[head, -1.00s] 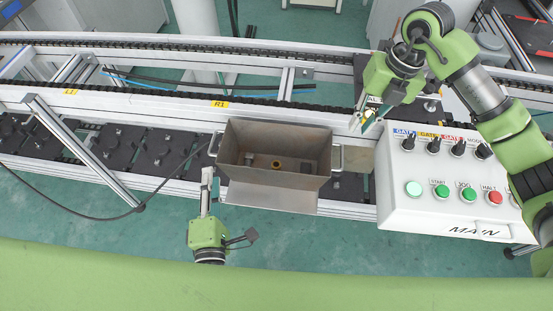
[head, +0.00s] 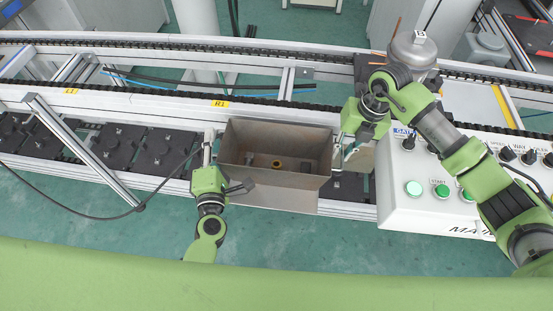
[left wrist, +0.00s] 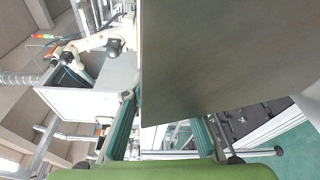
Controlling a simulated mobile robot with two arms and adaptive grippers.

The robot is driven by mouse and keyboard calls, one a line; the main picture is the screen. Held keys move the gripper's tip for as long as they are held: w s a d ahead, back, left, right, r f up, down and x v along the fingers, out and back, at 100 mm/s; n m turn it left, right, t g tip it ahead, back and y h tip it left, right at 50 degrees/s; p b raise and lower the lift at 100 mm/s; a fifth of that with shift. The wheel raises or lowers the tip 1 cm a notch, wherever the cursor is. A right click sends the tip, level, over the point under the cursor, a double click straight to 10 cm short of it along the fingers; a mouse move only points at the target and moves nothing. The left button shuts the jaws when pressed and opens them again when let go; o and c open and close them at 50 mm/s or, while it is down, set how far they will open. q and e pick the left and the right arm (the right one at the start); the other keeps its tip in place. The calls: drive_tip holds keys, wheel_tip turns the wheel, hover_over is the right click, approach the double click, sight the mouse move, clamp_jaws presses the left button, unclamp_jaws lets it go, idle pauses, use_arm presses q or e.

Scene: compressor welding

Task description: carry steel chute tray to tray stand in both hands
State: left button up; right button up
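The steel chute tray (head: 302,138) is a deep brown-grey box with a sloping front lip, sitting on the conveyor in the head view. A few small fittings lie inside it. Its wall (left wrist: 230,60) fills the upper right of the left wrist view. My left gripper (head: 208,147) is at the tray's left end, by the handle there. Its fingers (left wrist: 163,138) stand apart in the left wrist view. My right gripper (head: 345,153) is at the tray's right end, its fingertips apart beside the handle, which they partly hide. I cannot make out the tray stand.
A white control box (head: 430,200) with knobs and buttons stands close to the right of the tray, under my right arm. A metal canister (head: 412,50) stands behind my right gripper. Conveyor rails (head: 150,97) run behind the tray. A slanted aluminium post (head: 80,150) is at left.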

use_arm(q)
drive_tip(key=c, duration=0.4)
use_arm(e)
drive_tip(key=c, duration=0.4)
use_arm(q)
clamp_jaws()
drive_tip(key=shift+r, duration=0.15)
use_arm(e)
drive_tip(key=shift+w+r, duration=0.1)
drive_tip(key=shift+r, duration=0.05)
